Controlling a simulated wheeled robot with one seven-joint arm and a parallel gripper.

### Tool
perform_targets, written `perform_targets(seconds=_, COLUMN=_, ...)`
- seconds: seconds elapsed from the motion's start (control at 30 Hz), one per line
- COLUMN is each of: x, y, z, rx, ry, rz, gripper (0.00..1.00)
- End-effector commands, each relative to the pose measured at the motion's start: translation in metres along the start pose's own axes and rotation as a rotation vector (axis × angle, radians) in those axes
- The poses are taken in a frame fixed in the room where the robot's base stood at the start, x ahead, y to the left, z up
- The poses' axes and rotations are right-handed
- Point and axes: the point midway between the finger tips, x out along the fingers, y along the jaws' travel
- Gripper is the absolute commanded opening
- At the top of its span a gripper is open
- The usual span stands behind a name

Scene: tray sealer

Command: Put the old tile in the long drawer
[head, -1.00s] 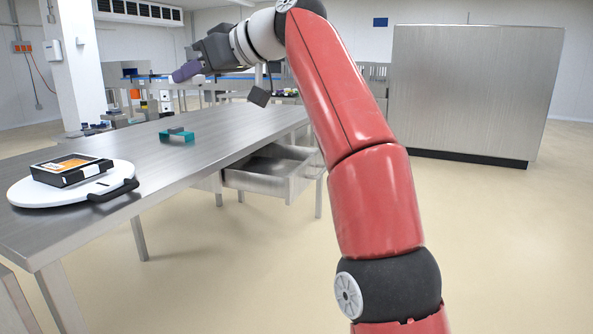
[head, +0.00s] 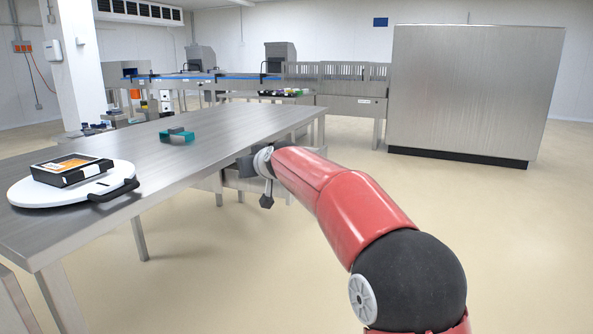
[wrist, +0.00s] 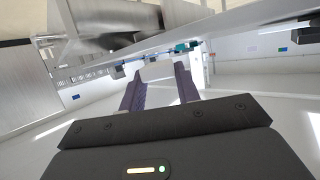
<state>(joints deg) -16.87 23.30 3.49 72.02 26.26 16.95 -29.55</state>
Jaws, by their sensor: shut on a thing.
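My gripper (wrist: 158,74) shows in the wrist view as two purple fingers, shut on a small pale piece between their tips, which I take to be the old tile (wrist: 157,72). Its details are too small to tell. In the head view my gripper is hidden behind my wrist, low beside the right edge of the table. The long drawer (head: 233,182) is under that edge, pulled out; my arm covers most of it. I cannot tell whether the tile is over the drawer or in front of it.
The steel table (head: 215,130) holds a round white board (head: 88,203) with a black handle, a black and orange box (head: 72,168) on it, and a teal bracket (head: 177,136). A big steel cabinet (head: 470,90) stands behind. The floor at right is clear.

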Motion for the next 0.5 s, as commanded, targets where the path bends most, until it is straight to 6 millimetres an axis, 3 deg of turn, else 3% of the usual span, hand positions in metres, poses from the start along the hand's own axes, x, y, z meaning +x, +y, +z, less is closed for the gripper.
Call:
perform_targets(seconds=0.03, x=0.006, y=0.009, z=0.021, rx=0.015, ry=-0.006, rz=0.043, gripper=0.1)
perform_targets(seconds=0.1, x=0.011, y=0.022, z=0.045, rx=0.034, ry=-0.006, rz=0.098, gripper=0.1)
perform_targets(seconds=0.5, x=0.006, y=0.083, z=0.16, rx=0.129, ry=-0.004, rz=0.346, gripper=0.1)
